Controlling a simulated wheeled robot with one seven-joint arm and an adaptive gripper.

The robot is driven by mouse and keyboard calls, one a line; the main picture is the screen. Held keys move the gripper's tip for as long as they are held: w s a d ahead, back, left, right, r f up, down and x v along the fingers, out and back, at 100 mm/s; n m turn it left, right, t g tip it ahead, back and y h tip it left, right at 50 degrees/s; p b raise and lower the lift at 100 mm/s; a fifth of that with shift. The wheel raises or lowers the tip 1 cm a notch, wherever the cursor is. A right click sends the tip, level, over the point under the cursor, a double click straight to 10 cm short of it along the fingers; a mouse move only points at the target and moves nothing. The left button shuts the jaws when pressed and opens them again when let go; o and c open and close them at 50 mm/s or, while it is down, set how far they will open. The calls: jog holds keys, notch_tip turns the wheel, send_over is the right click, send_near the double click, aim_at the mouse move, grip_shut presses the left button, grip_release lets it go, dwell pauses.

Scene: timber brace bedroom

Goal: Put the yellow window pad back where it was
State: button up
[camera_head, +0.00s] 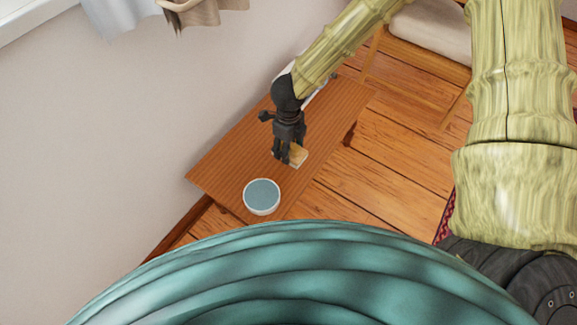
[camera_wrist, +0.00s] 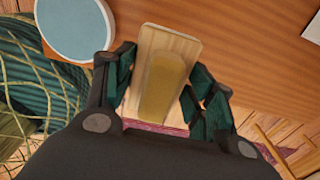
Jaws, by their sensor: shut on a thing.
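The yellow window pad (camera_head: 299,154) shows at my gripper on the wooden table (camera_head: 225,170). In the wrist view the pad (camera_wrist: 168,82) is a pale wooden board with a rounded, dull yellow block along its middle. My gripper (camera_head: 288,160) points down over the table. In the wrist view its dark green fingers (camera_wrist: 163,88) stand on both sides of the pad, shut on it. The lower end of the pad is partly hidden by my gripper's body. I cannot tell whether the pad touches the tabletop.
A round bowl or pot with a blue-grey top (camera_head: 262,196) stands on the table near the pad, at its near end. A white object (camera_head: 316,92) lies at the table's far end, partly hidden by my arm. A wall runs along the left. Wooden floor (camera_head: 390,165) lies right.

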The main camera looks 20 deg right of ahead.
notch_tip(320, 180, down, 8)
jog(key=shift+f+b, duration=0.2)
jog(key=shift+b, duration=1.05)
jog(key=shift+f, duration=0.3)
jog(key=shift+c, duration=0.8)
jog(key=o, duration=1.1)
jog(key=shift+r, duration=0.1)
notch_tip(320, 180, up, 12)
jog(key=p, duration=0.3)
jog(key=shift+s, duration=0.1)
